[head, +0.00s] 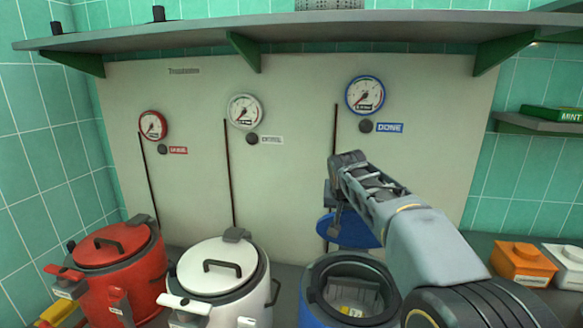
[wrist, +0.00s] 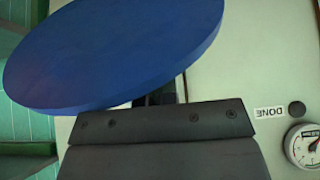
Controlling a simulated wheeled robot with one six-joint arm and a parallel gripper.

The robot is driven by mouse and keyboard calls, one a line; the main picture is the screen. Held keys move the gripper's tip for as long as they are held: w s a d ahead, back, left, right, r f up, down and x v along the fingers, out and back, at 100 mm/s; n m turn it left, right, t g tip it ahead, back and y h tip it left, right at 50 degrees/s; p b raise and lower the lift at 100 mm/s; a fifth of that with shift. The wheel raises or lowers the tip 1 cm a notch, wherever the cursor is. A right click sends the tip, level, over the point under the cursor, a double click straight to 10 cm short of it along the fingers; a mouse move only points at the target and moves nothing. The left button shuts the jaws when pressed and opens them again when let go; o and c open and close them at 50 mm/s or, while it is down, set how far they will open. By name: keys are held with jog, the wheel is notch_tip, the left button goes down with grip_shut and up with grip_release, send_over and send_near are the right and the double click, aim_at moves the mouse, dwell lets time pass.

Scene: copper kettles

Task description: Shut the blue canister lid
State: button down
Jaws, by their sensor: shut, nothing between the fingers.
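The blue canister (head: 312,300) stands at the lower middle of the head view, with its dark inside open to view. Its blue lid (head: 352,234) is raised at the back, behind my arm, which hides part of it. The lid also fills the upper left of the wrist view (wrist: 120,50), large and close. My gripper (head: 335,205) is shut and empty, in front of the raised lid. In the wrist view a dark part of my gripper covers the lower middle; I cannot tell whether it touches the lid.
A red canister (head: 125,275) and a white canister (head: 222,285) stand to the left, both with lids shut. Orange (head: 522,262) and white (head: 566,262) boxes stand on the right. Gauges (head: 365,95) hang on the back panel, under a long shelf (head: 300,28).

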jog(key=s+f+b, duration=0.4)
jog(key=b, duration=0.1)
jog(key=shift+a+f, duration=0.25)
jog(key=shift+a, duration=0.15)
jog(key=shift+r, duration=0.1)
dwell(0.4)
notch_tip(320, 180, up, 12)
jog(key=p, duration=1)
jog(key=shift+s, duration=0.1)
